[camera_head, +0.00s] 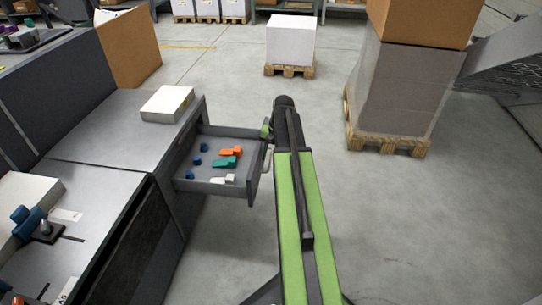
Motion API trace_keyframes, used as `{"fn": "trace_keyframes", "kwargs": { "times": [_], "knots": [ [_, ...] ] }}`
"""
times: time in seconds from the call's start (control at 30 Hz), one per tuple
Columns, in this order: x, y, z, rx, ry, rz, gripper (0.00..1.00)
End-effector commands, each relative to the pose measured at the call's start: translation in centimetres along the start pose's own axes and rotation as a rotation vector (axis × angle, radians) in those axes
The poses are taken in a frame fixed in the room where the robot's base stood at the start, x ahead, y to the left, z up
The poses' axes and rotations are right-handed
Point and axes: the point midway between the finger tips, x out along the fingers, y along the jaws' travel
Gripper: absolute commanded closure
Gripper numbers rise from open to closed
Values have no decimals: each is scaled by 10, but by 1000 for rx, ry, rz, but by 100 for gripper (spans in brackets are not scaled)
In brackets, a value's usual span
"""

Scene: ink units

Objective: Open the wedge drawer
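The wedge drawer (218,188) is pulled out to the right from the grey cabinet, and its inside shows. In it lie an orange wedge (231,152), a green wedge (224,162), a white wedge (224,179) and several small blue pieces (197,160). A pale bar handle (264,158) is on the drawer's front at its right end. My gripper (266,131) is at the far end of my green and black arm, close by the handle's far end. Its fingers are mostly hidden, so I cannot tell whether they touch or grip the handle.
A white box (167,104) sits on the cabinet top (110,125) behind the drawer. A wrapped pallet stack (397,90) stands at right, and a white block on a pallet (291,42) is farther back. The grey floor (390,215) right of my arm is clear.

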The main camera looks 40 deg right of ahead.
Motion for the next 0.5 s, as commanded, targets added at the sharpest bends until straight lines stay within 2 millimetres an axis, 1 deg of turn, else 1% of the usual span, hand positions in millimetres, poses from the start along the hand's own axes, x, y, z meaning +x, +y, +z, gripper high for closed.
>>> {"fn": "trace_keyframes", "kwargs": {
  "times": [0.17,0.27,0.37,0.5],
  "knots": [
    [-1,0,0,0,-1,0,67],
    [-6,0,0,0,-1,0,67],
    [-17,-1,0,0,-1,0,67],
    [-43,-1,0,1,-1,0,67]
  ]
}}
